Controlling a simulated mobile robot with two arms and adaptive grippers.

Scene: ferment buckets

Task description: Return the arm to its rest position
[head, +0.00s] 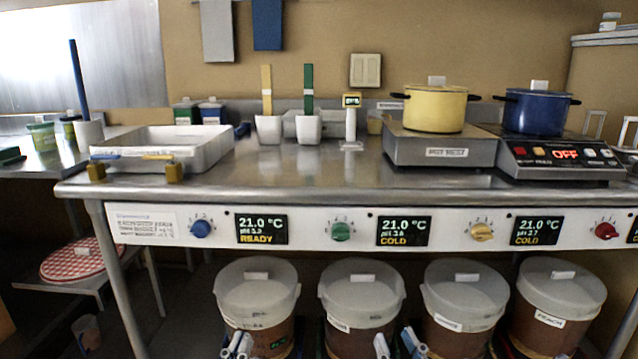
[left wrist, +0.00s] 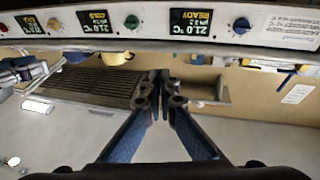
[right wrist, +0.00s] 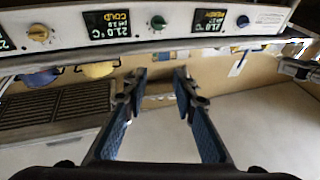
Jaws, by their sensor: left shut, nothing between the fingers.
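My left gripper (head: 238,344) is low at the bottom edge of the head view, in front of the lidded buckets. In the left wrist view its blue-padded fingertips (left wrist: 160,78) meet with nothing between them. My right gripper (head: 396,343) is at the bottom edge further right, also in front of the buckets. In the right wrist view its fingers (right wrist: 159,80) stand apart and empty. Both wrist views look upside down at the counter's front panel. Most of both arms is out of the head view.
Several lidded buckets (head: 258,290) stand under the steel counter (head: 330,183). The front panel (head: 310,230) carries knobs and displays. A white tray (head: 215,150), a yellow pot (head: 435,108) and a blue pot (head: 535,112) are on top. A stool with a checked cloth (head: 75,260) is at left.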

